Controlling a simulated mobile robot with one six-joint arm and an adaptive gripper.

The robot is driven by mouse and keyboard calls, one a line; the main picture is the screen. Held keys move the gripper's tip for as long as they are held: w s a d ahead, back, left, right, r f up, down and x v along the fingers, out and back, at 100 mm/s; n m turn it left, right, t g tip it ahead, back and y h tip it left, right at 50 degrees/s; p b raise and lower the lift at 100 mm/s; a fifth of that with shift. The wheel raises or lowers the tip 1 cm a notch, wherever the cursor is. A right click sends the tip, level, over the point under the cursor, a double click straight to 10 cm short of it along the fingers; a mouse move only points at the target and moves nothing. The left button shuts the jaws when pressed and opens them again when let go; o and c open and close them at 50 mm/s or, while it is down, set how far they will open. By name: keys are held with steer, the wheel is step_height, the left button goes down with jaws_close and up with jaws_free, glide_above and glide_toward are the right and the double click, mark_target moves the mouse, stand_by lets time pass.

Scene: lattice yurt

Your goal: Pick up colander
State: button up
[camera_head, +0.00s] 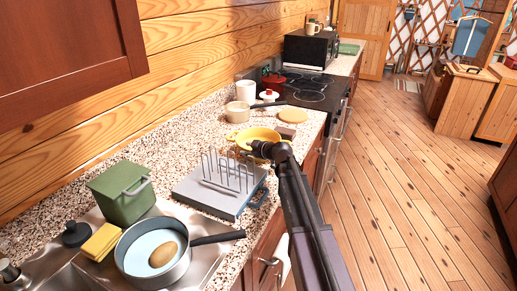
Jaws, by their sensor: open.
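A yellow bowl-shaped thing, which looks like the colander (247,134), stands upright on the speckled counter past the toast rack. My gripper (254,147) is dark and reaches in from the lower right to the colander's near right rim. It overlaps that rim in the picture; I cannot tell whether it touches. The gripper is open, with nothing seen held in it. My gripper and arm hide the near right part of the colander.
A wire rack (228,172) on a grey slab stands just nearer. A pan (125,262) and a green box (118,202) are at the sink. A pot (237,112), a round board (292,115) and the stove (308,88) lie beyond. The floor to the right is clear.

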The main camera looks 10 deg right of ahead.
jaws_close()
steer(key=shift+r, duration=0.15)
stand_by(0.4)
step_height(320, 180, up, 10)
steer(key=p, duration=1)
steer(key=shift+f, duration=0.2)
stand_by(0.4)
